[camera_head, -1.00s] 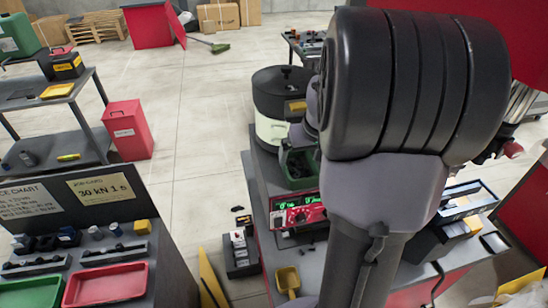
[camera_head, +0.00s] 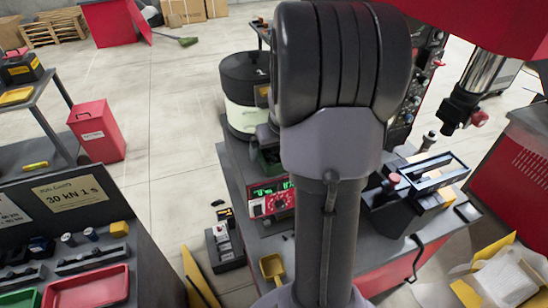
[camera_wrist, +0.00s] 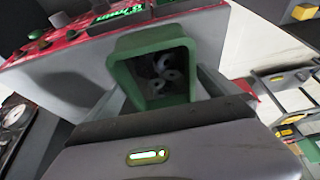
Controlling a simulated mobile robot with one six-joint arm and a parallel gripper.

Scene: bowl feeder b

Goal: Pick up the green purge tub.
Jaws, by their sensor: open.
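The green purge tub (camera_wrist: 122,73) is large in the wrist view, its open mouth facing the camera, with a few shiny metal parts inside. In the head view the tub (camera_head: 268,160) stands on the grey bench left of my arm, partly hidden by it. My gripper (camera_wrist: 158,92) is open, with a grey finger on either side of the tub. I cannot tell whether the fingers touch it.
A red meter (camera_head: 271,200) with green digits stands close to the tub. A round black-topped bowl feeder (camera_head: 245,85) is behind it. A yellow scoop (camera_head: 272,268) lies at the bench front. A black fixture (camera_head: 410,195) stands to the right.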

